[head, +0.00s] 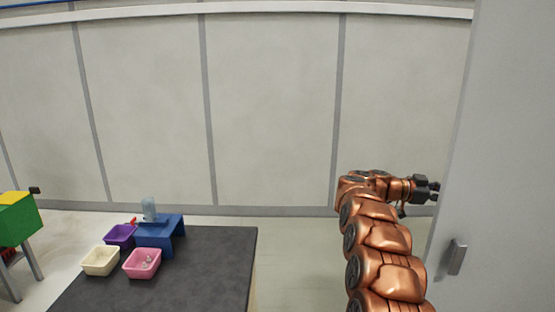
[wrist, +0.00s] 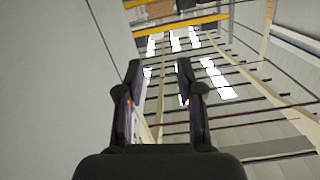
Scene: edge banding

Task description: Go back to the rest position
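My gripper (head: 434,190) is at the end of my copper-coloured arm, at the right of the head view, pointing right toward a grey panel. In the wrist view my gripper (wrist: 160,80) has its two dark fingers apart with nothing between them. The wrist camera looks up toward the ceiling beams and lights. My arm rises from the bottom right of the head view and bends to the right at its top. It is clear of the table and holds nothing.
A dark table (head: 205,270) stands at the lower left with a blue stand (head: 160,236), a purple bin (head: 120,236), a cream bin (head: 100,261) and a pink bin (head: 141,264). A grey panel with a handle (head: 457,257) is close to my gripper's right. Open floor (head: 300,255) lies between table and arm.

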